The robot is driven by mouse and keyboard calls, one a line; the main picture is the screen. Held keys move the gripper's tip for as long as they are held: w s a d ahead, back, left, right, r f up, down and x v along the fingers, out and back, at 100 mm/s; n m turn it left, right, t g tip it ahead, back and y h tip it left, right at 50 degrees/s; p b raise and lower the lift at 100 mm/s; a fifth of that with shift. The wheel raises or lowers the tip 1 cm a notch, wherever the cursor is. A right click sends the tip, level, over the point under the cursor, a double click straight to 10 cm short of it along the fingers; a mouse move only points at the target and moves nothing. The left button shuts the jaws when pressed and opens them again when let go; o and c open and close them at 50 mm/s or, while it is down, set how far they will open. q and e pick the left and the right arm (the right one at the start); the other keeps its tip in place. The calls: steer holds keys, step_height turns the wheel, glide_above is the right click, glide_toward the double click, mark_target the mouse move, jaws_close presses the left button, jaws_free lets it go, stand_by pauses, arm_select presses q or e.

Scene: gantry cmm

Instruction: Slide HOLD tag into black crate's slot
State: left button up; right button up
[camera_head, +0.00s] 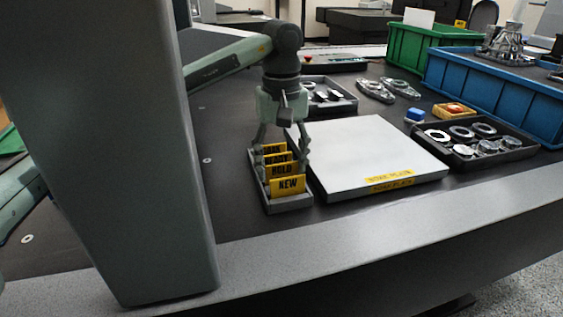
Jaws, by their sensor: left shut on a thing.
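The yellow HOLD tag (282,170) stands in a small grey tag holder (291,205), behind the NEW tag (288,184) and in front of other yellow tags. My left gripper (283,162) points down over the holder, with its fingers at either side of the tags. It is shut on the HOLD tag, which still sits low among the others. The exact finger contact is too small to see. I cannot pick out a black crate with a slot. My right gripper is not in view.
A white plate (365,150) lies right of the holder. A dark tray of metal parts (510,157), a blue crate (490,97) and a green crate (423,51) stand further right. Another dark tray (343,106) lies behind. A large grey column (130,150) blocks the left.

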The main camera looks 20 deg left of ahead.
arm_select(q)
steer(key=o, duration=0.9)
steer(key=shift+o, duration=1.3)
steer(key=shift+r+p, duration=2.2)
steer(key=shift+r, duration=1.3)
